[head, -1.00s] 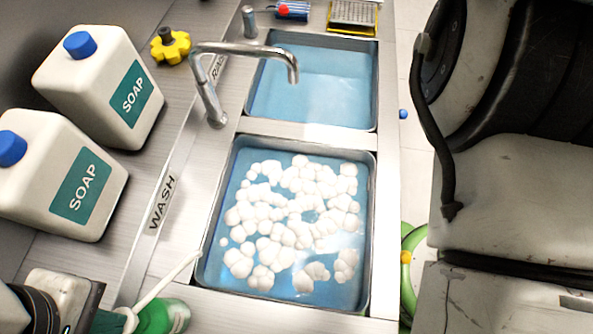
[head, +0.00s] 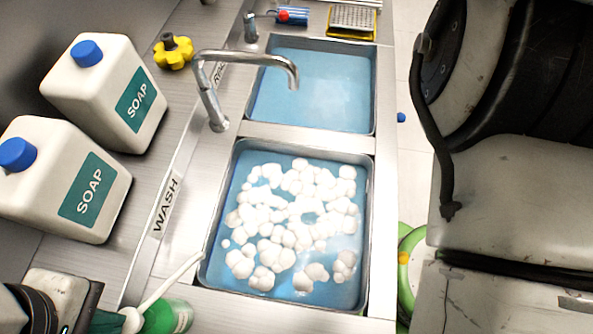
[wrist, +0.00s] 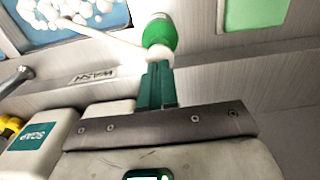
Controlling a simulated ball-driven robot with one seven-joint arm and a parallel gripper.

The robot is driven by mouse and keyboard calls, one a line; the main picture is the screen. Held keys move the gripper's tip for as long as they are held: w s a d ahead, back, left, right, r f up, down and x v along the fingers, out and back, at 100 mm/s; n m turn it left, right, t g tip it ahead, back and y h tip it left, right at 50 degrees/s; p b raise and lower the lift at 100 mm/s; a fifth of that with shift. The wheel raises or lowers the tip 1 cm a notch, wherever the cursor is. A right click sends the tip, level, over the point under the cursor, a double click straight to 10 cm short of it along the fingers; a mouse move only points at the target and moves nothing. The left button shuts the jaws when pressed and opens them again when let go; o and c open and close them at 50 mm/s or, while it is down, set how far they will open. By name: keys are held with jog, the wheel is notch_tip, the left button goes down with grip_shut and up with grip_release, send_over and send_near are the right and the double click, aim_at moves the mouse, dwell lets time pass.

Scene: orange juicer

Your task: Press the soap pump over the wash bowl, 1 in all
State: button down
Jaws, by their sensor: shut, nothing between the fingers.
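The soap pump is a green bottle (head: 168,317) with a white head (head: 132,320) and a long white spout (head: 170,279). It stands at the bottom left in the head view, its spout reaching toward the near left corner of the wash bowl (head: 369,230). The bowl holds blue water and white foam. My gripper (head: 106,322) is partly cut off at the bottom edge. In the wrist view, its teal fingers (wrist: 158,72) are shut together, empty, right at the white pump head (wrist: 160,56). I cannot tell whether they touch it.
Two white soap jugs (head: 118,65) (head: 45,150) with blue caps stand on the left counter. A metal faucet (head: 213,105) stands beside the rinse basin (head: 374,95). A yellow knob (head: 174,52) and a grater (head: 352,18) lie farther back.

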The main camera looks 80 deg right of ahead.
notch_tip(320, 180, up, 6)
jog(key=p, duration=0.5)
jog(key=shift+s+f, duration=0.1)
dwell(0.5)
